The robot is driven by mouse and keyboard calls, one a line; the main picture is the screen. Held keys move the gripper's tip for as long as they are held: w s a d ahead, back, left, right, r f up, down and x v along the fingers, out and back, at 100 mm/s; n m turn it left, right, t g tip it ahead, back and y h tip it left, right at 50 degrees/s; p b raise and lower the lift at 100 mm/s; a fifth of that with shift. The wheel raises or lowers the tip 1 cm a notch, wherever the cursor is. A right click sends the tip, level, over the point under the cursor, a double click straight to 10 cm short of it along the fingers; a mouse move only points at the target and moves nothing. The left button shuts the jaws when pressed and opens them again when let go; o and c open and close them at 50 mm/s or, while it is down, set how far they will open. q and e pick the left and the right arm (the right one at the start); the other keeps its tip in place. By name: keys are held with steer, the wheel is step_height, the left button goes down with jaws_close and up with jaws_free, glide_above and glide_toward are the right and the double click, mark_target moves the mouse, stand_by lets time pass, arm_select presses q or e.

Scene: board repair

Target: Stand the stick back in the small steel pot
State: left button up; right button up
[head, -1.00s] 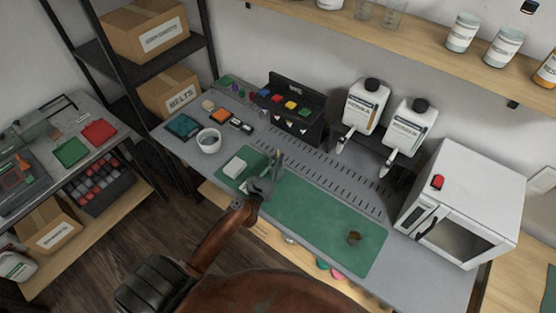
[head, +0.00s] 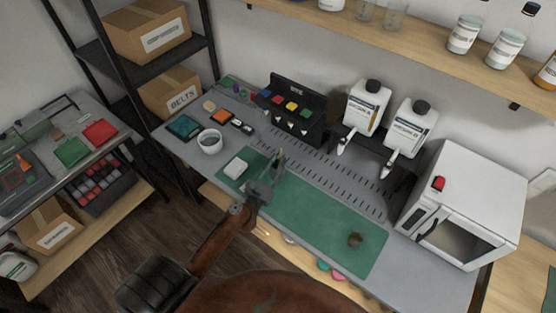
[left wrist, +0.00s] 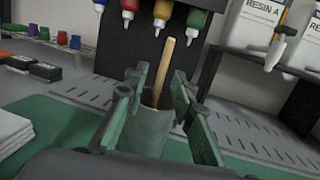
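The wooden stick (left wrist: 164,70) stands in the small steel pot (left wrist: 146,131) in the left wrist view. It leans a little to the right, and its lower end is hidden inside the pot. The pot looks upright and greenish grey. My left gripper (left wrist: 160,100) has its fingers spread to either side of the pot and looks open. In the head view this gripper (head: 265,185) is over the left part of the green mat and hides most of the pot. My right gripper is not in view.
A white block (head: 236,167) and a white cup (head: 209,141) are left of the gripper. A dropper rack (head: 290,112) and two resin jugs (head: 362,105) stand behind. The mat's middle is clear.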

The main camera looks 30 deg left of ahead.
arm_select(q)
steer(key=s, duration=0.3)
steer(key=s+f+b, duration=0.1)
steer(key=s, duration=0.2)
steer(key=s+d+b, duration=0.1)
steer(key=s, duration=0.3)
steer(key=shift+s+f, duration=0.1)
steer(key=shift+f, duration=0.05)
steer(key=shift+s, duration=0.15)
